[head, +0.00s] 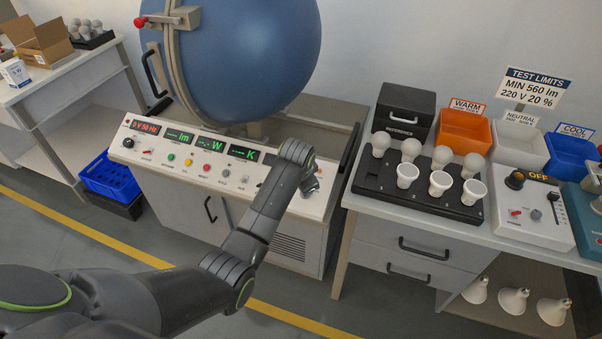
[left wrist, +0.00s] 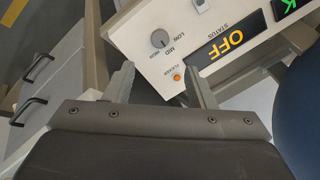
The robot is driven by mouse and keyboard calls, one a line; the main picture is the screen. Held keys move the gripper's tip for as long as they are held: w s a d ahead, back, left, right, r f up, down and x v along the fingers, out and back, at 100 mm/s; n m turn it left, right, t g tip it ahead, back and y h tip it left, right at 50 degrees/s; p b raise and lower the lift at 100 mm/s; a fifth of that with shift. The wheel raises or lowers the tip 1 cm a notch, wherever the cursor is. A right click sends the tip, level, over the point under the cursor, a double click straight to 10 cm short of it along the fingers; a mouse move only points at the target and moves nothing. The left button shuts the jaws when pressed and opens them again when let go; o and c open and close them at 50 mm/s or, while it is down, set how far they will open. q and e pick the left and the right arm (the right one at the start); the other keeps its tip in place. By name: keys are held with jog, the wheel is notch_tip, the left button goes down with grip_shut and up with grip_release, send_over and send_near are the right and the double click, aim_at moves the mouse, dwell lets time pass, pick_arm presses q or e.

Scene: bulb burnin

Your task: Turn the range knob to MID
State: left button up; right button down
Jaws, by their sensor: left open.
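The range knob (left wrist: 159,39) is a small dark round knob on the white console panel in the left wrist view. LOW, MID and HIGH are printed around it, upside down in this view; which label its pointer faces is too small to tell. My left gripper (left wrist: 157,72) is open and empty, its fingers apart, with the knob beyond the fingertips and in line with the gap. In the head view my left arm reaches over the right end of the console (head: 165,165) and hides the knob. My right gripper is in neither view.
An orange lamp (left wrist: 176,75) and a STATUS display reading OFF (left wrist: 222,45) sit near the knob. A large blue sphere (head: 250,55) stands behind the console. A bench on the right holds a black bulb tray (head: 375,190) and colored bins.

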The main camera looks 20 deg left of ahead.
pick_arm(q)
jog(key=v, duration=0.5)
jog(key=shift+s+r, duration=0.1)
jog(key=shift+r, duration=0.1)
dwell(0.3)
jog(key=s+a+f+n+g, duration=0.15)
jog(key=s+f, duration=0.35)
jog(key=f, duration=0.5)
jog(key=s+a+f+n, duration=0.1)
jog(key=s+a+f, duration=0.2)
jog(key=s+f, duration=0.5)
jog(key=s+a+f+n+g, duration=0.1)
jog(key=s+a+f+n, duration=0.15)
jog(key=f, duration=0.85)
jog(key=s+a+f+n, duration=0.1)
jog(key=s+f, duration=0.4)
jog(key=s, duration=0.8)
jog(key=s+a+f+n+g, duration=0.1)
jog(key=s+f, duration=0.5)
jog(key=s, duration=0.7)
jog(key=s+a+f+n, duration=0.2)
jog(key=s+f, duration=0.3)
jog(key=s, duration=0.7)
jog(key=shift+s+a+f, duration=0.25)
jog(key=shift+s+f, duration=0.15)
jog(key=shift+g, duration=0.25)
